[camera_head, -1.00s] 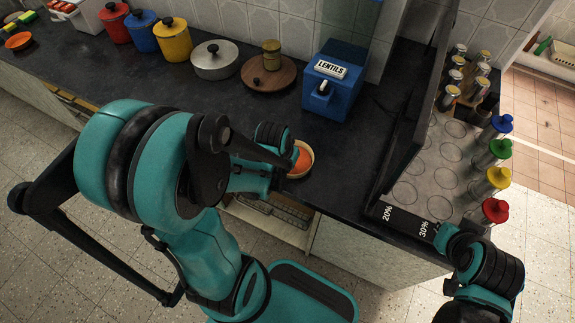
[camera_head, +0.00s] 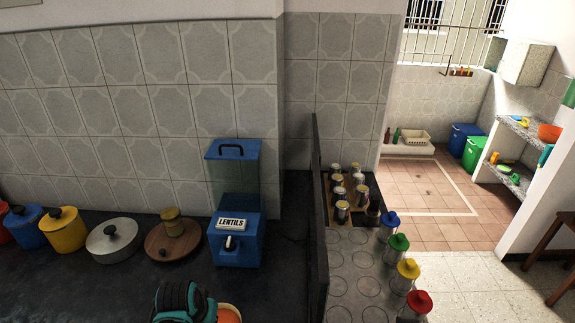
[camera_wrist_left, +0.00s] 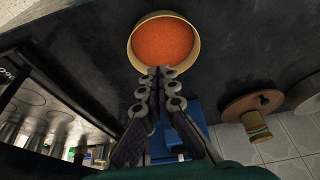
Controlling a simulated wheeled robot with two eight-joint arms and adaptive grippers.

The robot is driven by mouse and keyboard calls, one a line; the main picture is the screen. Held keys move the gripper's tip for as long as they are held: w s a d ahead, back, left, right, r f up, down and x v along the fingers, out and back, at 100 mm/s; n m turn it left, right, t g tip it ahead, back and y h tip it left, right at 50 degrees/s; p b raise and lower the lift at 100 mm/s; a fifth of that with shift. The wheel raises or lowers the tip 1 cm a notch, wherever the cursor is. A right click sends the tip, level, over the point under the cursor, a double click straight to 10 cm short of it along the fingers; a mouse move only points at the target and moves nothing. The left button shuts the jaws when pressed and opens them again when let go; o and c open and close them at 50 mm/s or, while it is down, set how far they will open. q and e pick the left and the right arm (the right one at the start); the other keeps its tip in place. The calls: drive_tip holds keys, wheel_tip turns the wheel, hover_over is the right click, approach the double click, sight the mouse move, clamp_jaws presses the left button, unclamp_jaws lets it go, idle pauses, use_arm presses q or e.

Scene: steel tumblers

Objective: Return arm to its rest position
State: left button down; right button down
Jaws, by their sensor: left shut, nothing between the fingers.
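In the left wrist view my left gripper (camera_wrist_left: 159,72) is shut with nothing between its fingers. Its tips overlap the near rim of a tan bowl (camera_wrist_left: 133,48) holding orange-red lentils (camera_wrist_left: 166,41); I cannot tell whether they touch it. In the head view a teal part of my left arm shows at the bottom edge, beside the partly cut-off bowl (camera_head: 232,307). The gripper's fingers are not clear there. My right arm and gripper are not in view.
A blue lentils dispenser (camera_head: 236,240) stands behind the bowl. A wooden board (camera_head: 188,240) with a small jar, a lidded pot (camera_head: 112,243) and coloured canisters (camera_head: 63,232) line the wall. Steel tumblers (camera_head: 342,211) and colour-topped containers (camera_head: 398,249) stand right of a dark upright panel (camera_head: 318,220).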

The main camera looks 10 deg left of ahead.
use_arm(q)
drive_tip(key=s+d+r+t, duration=0.3)
drive_tip(key=d+r, duration=0.3)
drive_tip(key=r, duration=0.3)
drive_tip(key=shift+s+d+m+b, duration=0.3)
drive_tip(key=shift+s+d+b, duration=0.05)
drive_tip(key=shift+s+b, duration=0.1)
